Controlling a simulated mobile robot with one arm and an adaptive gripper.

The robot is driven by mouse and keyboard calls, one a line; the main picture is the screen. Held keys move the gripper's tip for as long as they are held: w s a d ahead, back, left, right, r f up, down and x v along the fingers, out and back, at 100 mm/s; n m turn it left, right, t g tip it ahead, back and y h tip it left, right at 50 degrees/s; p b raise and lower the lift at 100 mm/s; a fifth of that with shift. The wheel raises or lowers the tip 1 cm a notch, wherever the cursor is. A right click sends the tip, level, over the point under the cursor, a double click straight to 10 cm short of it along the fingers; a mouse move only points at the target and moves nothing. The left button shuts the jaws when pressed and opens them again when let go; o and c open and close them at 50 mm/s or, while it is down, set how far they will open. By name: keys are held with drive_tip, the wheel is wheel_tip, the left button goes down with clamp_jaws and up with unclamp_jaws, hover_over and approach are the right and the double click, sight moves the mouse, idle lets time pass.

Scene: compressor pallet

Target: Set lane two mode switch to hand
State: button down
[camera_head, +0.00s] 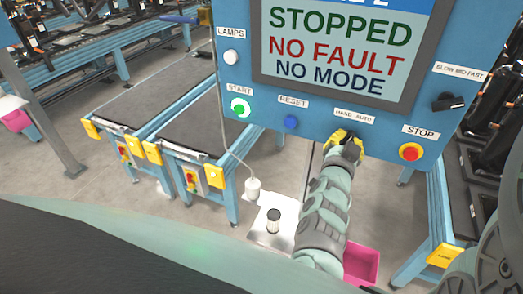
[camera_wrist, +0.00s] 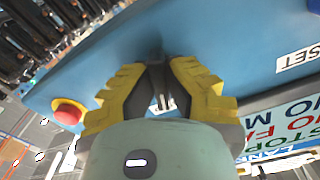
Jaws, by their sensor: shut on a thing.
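The blue lane panel (camera_head: 335,118) carries a screen (camera_head: 340,45) reading STOPPED, NO FAULT, NO MODE; its cut-off heading ends in 2. The mode switch sits below the HAND AUTO label (camera_head: 354,115). My gripper (camera_head: 345,140) covers it in the head view. In the wrist view my gripper (camera_wrist: 158,78) has its yellow-and-black fingers closed around the dark knob of the mode switch (camera_wrist: 157,52), against the panel face. Which way the knob points cannot be told.
The red STOP button (camera_head: 411,152) is close right of my gripper, and the blue RESET button (camera_head: 291,122) is to its left. The green START button (camera_head: 240,107), white LAMPS button (camera_head: 231,57) and black speed knob (camera_head: 447,102) are farther off. Conveyors stand behind.

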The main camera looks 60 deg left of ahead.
drive_tip(key=n, duration=0.6)
drive_tip(key=shift+f+n+b, duration=0.25)
drive_tip(key=shift+n+b, duration=0.05)
drive_tip(key=shift+b, duration=0.05)
drive_tip(key=n+b, duration=0.1)
drive_tip(key=n, duration=0.3)
drive_tip(key=shift+n, duration=1.2)
drive_tip(key=c, duration=1)
unclamp_jaws()
drive_tip(key=shift+w+r, duration=0.1)
drive_tip(key=shift+r, duration=0.1)
